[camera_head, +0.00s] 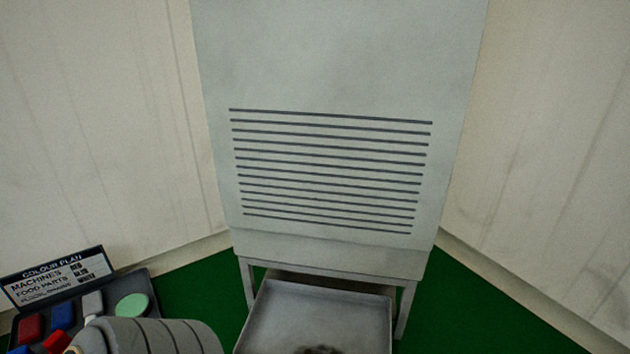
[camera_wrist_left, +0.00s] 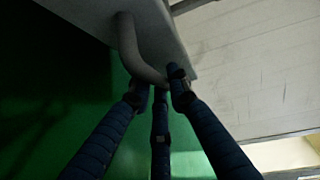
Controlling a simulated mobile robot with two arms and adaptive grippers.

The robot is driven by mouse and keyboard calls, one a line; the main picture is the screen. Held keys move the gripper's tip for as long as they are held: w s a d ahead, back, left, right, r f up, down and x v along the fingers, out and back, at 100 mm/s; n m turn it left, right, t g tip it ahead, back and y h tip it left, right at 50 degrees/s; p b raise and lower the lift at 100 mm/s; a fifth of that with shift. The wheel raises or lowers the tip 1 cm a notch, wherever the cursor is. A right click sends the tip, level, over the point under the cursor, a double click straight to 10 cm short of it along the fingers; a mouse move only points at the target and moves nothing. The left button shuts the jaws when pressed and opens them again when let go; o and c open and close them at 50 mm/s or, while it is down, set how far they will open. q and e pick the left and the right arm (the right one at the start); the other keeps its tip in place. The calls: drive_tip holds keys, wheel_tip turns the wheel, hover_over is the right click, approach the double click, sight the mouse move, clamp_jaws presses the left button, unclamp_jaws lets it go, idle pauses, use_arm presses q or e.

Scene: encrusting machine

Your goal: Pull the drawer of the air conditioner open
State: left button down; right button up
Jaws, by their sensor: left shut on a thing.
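The air conditioner (camera_head: 330,60) is a tall pale grey cabinet with dark horizontal slots, standing on legs in the middle of the head view. Its grey drawer (camera_head: 290,308) sticks out from below the cabinet, with its open top and inside in sight; its front is cut off by the lower picture edge. In the left wrist view, a grey curved handle (camera_wrist_left: 128,45) stands out from a pale panel (camera_wrist_left: 165,38). My left gripper (camera_wrist_left: 158,92), with blue fingers, is shut on the handle near its lower end. My right gripper is out of view.
A dark tray (camera_head: 145,283) with coloured pieces and a "Colour Plan" sign (camera_head: 55,275) is at the lower left. Pale walls (camera_head: 545,150) flank the cabinet. The green floor (camera_head: 470,310) is clear at right.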

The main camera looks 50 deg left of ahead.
use_arm(q)
drive_tip(key=shift+s+d, duration=0.15)
drive_tip(key=shift+s, duration=0.05)
drive_tip(key=c, duration=1.9)
unclamp_jaws()
drive_tip(key=shift+s, duration=0.1)
drive_tip(key=s+a+r, duration=0.1)
drive_tip(key=s, duration=1)
drive_tip(key=shift+s+r, duration=0.35)
